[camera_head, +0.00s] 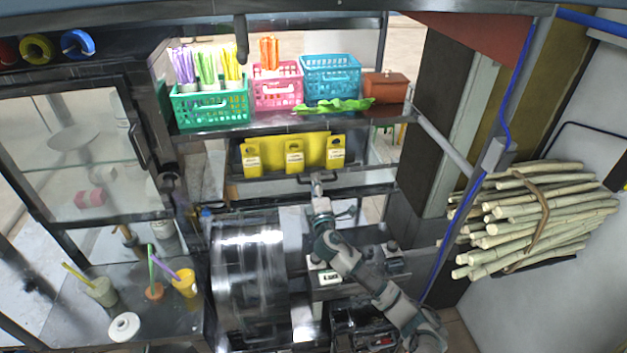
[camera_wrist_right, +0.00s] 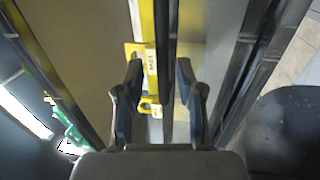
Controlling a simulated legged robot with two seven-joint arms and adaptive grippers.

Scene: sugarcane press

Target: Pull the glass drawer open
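The glass drawer (camera_head: 372,178) has a dark metal frame and sits below the shelf, with yellow labelled packets (camera_head: 294,158) upright behind its front. My right gripper (camera_head: 318,181) is at the middle of the drawer front, by its handle. In the right wrist view the two fingers of my right gripper (camera_wrist_right: 158,72) are apart, one on each side of a dark bar (camera_wrist_right: 168,40). The right finger is close to the bar; I cannot tell whether it touches. A yellow packet (camera_wrist_right: 150,70) shows beyond the fingers. My left gripper is not in view.
Green (camera_head: 210,105), pink (camera_head: 277,90) and blue (camera_head: 331,78) baskets stand on the shelf above. A metal drum (camera_head: 247,265) is below, left of my right arm. Cups (camera_head: 185,283) stand at lower left. Sugarcane (camera_head: 530,220) is bundled at right.

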